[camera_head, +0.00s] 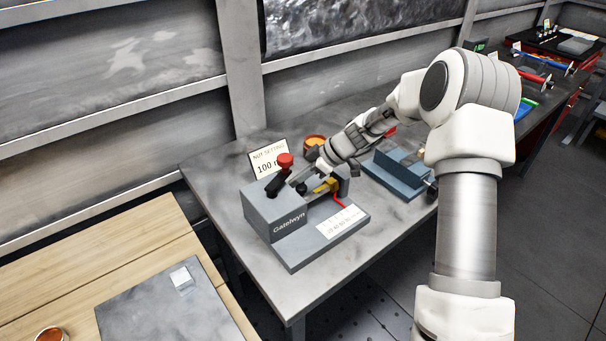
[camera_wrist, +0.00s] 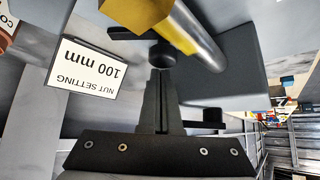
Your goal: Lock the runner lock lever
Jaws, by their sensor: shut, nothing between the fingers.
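A grey bench machine marked Gatelwyn (camera_head: 262,217) sits on the table. It has a red knob (camera_head: 285,160) on top, a black lever (camera_head: 276,184) beside it, a yellow part (camera_head: 328,185) and a thin red handle (camera_head: 338,200). No label shows which part is the runner lock lever. My gripper (camera_head: 313,170) is over the machine's back side, partly hidden by the wrist. In the wrist view my gripper (camera_wrist: 160,75) is shut and empty. Its tips are close to a black round knob (camera_wrist: 162,53); contact cannot be told. A metal rod (camera_wrist: 190,35) crosses just beyond.
An orange-topped container (camera_head: 314,141) and a blue fixture (camera_head: 396,172) stand nearby. The table front left (camera_head: 222,190) is clear.

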